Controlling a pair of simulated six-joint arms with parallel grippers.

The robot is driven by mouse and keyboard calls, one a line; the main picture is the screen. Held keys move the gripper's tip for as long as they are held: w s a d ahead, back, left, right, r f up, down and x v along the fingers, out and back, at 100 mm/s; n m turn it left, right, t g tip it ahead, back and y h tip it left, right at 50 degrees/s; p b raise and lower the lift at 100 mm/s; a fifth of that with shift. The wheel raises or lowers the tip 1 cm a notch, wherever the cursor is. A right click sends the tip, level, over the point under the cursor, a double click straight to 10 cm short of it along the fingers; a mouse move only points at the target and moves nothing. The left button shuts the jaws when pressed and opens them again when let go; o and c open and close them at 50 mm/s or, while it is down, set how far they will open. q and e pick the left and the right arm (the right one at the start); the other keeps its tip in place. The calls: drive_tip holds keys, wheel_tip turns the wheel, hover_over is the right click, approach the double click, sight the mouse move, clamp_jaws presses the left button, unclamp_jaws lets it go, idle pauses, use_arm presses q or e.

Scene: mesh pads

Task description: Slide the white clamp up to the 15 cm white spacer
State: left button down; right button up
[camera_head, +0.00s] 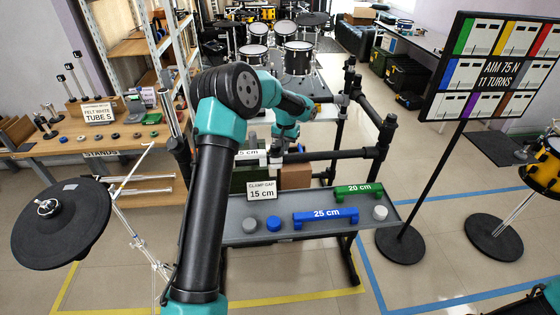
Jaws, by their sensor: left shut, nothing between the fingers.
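The white spacer (249,154) shows as a white piece reading "5 cm", its left part hidden behind my left arm. It lies along the black horizontal rail (335,155) of the rack. My left gripper (276,156) is at the right end of the spacer, small and dark against the rail; its fingers look shut and empty. I cannot tell whether it touches the spacer. I cannot make out the white clamp for certain; my left arm and wrist cover part of the rail. My right gripper is out of view.
A grey tray (240,205) below the rail holds a "CLAMP GAP 15 cm" card (262,190), a blue 25 cm spacer (325,215), a green 20 cm spacer (359,191) and several round caps. A sign stand (400,243) is at right, a black drum pad (62,224) at left.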

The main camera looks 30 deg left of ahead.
use_arm(q)
drive_tip(key=shift+s+a, duration=0.8)
drive_tip(key=shift+a, duration=0.25)
idle(0.6)
drive_tip(key=shift+d, duration=0.1)
drive_tip(key=shift+w+d, duration=0.95)
drive_tip(key=shift+d, duration=0.15)
wheel_tip(320, 180, up, 8)
idle(0.9)
